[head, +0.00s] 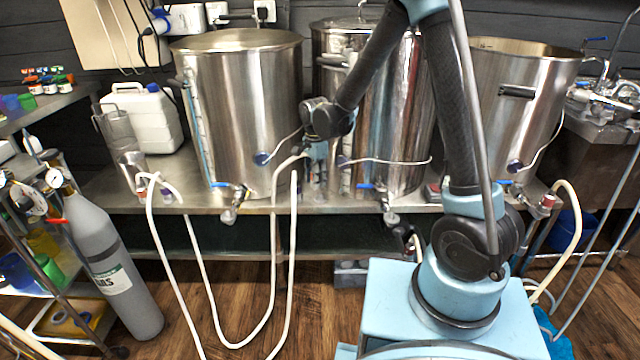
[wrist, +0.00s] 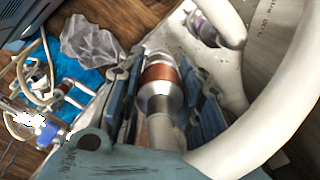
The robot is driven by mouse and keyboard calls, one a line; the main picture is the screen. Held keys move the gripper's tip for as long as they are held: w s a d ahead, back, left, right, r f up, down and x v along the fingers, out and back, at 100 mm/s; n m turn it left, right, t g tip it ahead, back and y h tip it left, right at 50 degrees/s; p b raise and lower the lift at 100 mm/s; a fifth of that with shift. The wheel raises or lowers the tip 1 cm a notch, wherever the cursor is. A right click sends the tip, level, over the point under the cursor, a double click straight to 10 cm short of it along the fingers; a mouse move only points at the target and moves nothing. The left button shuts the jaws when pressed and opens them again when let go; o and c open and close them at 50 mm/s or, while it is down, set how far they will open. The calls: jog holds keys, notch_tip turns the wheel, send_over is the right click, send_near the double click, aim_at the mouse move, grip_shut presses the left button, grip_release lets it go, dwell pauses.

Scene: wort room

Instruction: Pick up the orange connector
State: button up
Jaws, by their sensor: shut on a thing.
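The orange connector (wrist: 160,73), a metal fitting with a copper-orange band, is between the two fingers of my gripper (wrist: 164,92) in the wrist view. My gripper is shut on it, with a blue-and-dark finger on each side. A thick white hose (wrist: 262,128) curves close beside the fitting on the right. In the head view my gripper (head: 316,172) is small, in front of the gap between the left and middle kettles. The connector cannot be made out clearly there.
Steel kettles (head: 240,110), (head: 375,125) and (head: 525,105) stand on the steel bench (head: 112,190), with taps at their fronts. White hoses (head: 160,262) hang toward the floor. A gas cylinder (head: 118,265) leans at left. A white jerrycan (head: 145,120) stands on the bench.

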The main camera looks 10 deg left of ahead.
jog(key=s+a, duration=0.9)
jog(key=s, duration=0.6)
jog(key=shift+a, duration=0.1)
jog(key=shift+r, duration=2.25)
